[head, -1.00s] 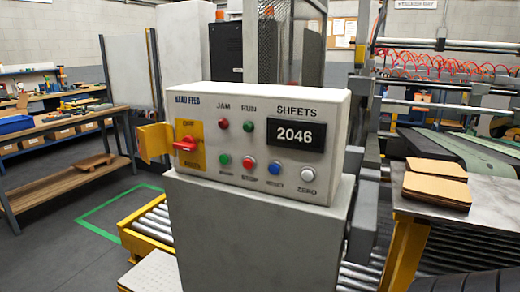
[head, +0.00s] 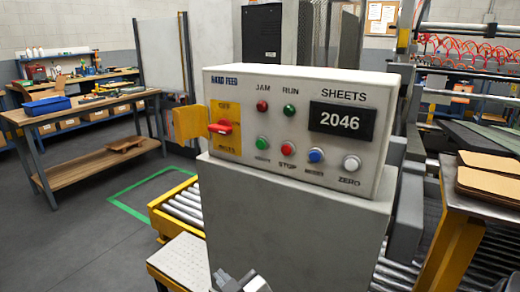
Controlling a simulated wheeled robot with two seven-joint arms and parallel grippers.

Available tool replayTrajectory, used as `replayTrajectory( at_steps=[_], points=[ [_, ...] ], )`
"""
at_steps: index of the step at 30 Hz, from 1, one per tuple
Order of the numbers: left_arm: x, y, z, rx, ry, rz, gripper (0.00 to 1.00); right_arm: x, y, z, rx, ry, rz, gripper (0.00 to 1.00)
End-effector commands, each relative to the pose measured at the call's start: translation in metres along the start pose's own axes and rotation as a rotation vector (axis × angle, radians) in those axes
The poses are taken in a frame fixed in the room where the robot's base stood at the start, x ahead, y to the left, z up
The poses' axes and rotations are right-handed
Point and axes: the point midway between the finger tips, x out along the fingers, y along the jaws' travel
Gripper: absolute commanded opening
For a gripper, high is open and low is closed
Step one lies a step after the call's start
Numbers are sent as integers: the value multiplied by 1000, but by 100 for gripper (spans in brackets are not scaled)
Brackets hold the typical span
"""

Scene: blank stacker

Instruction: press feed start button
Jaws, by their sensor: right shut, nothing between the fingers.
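The pale grey control box (head: 390,95) marked HAND FEED stands on a grey pedestal. A green button (head: 262,143) with a blurred label is leftmost in the lower row. Right of it are a red STOP button (head: 287,151), a blue button (head: 316,155) and a white ZERO button (head: 351,162). My right gripper (head: 238,281) just shows at the bottom edge, shut and empty, below the green button and apart from the panel. Most of it is cut off by the frame. My left gripper is not in view.
A red switch handle (head: 221,128) sits on a yellow plate, with a yellow flap (head: 188,123) jutting left. Above the buttons are a red JAM lamp (head: 262,106), a green RUN lamp (head: 290,110) and a display (head: 341,121) reading 2046. A roller conveyor (head: 180,207) runs behind the pedestal.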

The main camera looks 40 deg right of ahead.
Motion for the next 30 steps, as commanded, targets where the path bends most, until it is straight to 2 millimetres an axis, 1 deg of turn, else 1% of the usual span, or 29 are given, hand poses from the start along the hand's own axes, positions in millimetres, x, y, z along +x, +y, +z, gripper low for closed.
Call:
replayTrajectory(
  at_steps=[1,2,3,6,9,12,15,17,26,30],
  points=[
    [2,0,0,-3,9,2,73,16,21,-28,-28,66,79,0],
    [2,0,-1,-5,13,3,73,23,34,-43,-43,97,123,0],
    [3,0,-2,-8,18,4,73,30,49,-63,-64,136,181,0],
    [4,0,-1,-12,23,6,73,38,85,-108,-104,221,316,0],
    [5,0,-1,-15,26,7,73,39,113,-144,-128,283,424,0],
    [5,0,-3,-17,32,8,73,36,131,-167,-144,321,499,0],
    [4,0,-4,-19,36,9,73,34,141,-179,-150,340,537,0],
    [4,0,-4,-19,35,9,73,34,143,-182,-152,344,547,0],
    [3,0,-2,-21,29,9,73,34,144,-182,-154,344,548,0],
    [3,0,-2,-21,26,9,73,36,148,-181,-157,343,547,0]
  ],
)
